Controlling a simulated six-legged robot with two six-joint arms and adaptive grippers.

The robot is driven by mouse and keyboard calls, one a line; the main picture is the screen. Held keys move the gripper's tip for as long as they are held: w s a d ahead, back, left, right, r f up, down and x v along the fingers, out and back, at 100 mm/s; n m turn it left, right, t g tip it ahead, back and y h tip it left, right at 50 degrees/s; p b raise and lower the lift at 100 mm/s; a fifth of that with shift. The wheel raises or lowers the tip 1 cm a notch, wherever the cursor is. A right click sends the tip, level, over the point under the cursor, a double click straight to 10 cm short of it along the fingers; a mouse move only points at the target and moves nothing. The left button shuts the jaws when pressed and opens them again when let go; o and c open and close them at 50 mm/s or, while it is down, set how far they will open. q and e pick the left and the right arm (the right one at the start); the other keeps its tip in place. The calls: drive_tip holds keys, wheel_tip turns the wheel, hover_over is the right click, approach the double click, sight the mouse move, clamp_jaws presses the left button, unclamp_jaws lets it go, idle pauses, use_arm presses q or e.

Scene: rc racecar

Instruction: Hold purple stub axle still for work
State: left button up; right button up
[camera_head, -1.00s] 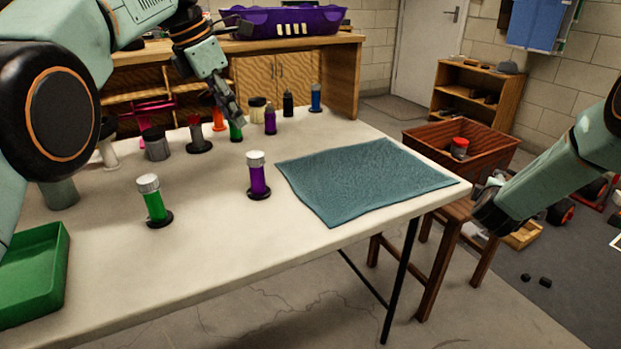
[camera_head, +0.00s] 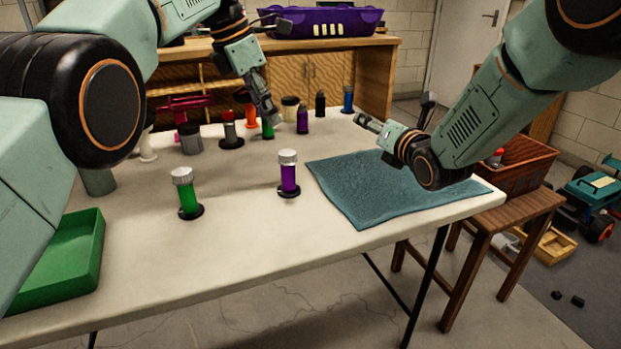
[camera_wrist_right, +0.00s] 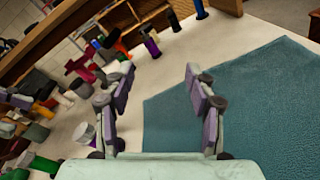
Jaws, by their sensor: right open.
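A purple upright piece (camera_head: 288,179) with a silver cap and black round base stands on the white table, left of the teal mat. A second, darker purple piece (camera_head: 302,121) stands farther back. I cannot tell which is the stub axle. My right gripper (camera_head: 395,110) is open and empty above the mat's far edge, right of both; its spread fingers (camera_wrist_right: 160,73) show in the right wrist view. My left gripper (camera_head: 265,106) points down near the back row, left of the darker purple piece. Its jaw opening is unclear.
The teal mat (camera_head: 370,205) lies bare on the table's right side. A green capped piece (camera_head: 188,198) stands front left, by a green tray (camera_head: 75,262). Several coloured pieces stand at the back. The front middle of the table (camera_head: 235,250) is clear.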

drive_tip(key=s+a+f+n+g+y, duration=0.25)
drive_tip(key=a+n, duration=0.25)
drive_tip(key=a, duration=0.3)
drive_tip(key=n+g+y, duration=0.2)
drive_tip(key=n+g, duration=0.1)
drive_tip(key=n, duration=0.2)
approach(293, 177)
drive_tip(key=x, duration=0.3)
drive_tip(key=shift+w+a+t+h, duration=0.2)
drive_tip(key=shift+a+t+h, duration=0.05)
drive_tip(key=shift+a+f, duration=0.15)
drive_tip(key=shift+f, duration=0.05)
drive_tip(key=shift+x, duration=3.75)
clamp_jaws()
